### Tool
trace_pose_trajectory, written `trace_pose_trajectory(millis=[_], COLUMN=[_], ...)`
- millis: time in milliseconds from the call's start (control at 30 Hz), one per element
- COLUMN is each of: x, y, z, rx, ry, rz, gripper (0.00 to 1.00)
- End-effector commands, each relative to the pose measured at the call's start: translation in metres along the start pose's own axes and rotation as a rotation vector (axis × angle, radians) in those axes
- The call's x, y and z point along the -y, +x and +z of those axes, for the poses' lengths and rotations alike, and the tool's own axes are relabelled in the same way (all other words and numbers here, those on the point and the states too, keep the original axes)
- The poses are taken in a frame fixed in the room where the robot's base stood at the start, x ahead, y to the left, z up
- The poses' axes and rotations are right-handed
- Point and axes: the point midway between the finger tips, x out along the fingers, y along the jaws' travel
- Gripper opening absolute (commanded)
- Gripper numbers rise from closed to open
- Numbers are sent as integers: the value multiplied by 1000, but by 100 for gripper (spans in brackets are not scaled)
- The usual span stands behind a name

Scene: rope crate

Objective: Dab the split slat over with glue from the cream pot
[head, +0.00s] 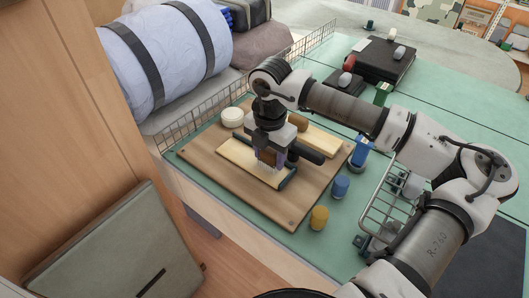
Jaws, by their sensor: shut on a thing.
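My gripper (271,157) is over the wooden board, shut on a small brown thing (266,158), perhaps a brush; its lower end is hard to make out. Right under it lies a pale slat (240,158), flat on the board, with a dark bar at its right end. The gripper hides part of the slat, so I cannot see the split or tell whether the held thing touches it. A round cream pot (232,117) stands near the board's back left, behind and left of the gripper.
The brown board (215,178) lies on a green table (297,240). A second pale slat (320,142) and a brown roll (298,122) lie behind my gripper. Blue (341,187) and yellow (319,218) pots stand right of the board. A wire rack (385,215) is further right.

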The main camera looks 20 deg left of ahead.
Motion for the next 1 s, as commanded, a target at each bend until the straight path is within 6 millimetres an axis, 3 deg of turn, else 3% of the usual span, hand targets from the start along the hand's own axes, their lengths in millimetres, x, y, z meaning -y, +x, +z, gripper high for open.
trace_pose_trajectory(millis=[233,1000], x=[17,28], y=[2,-3], z=[0,0], rx=[-1,-1], ry=[1,0], rz=[-8,-5], gripper=[30,30])
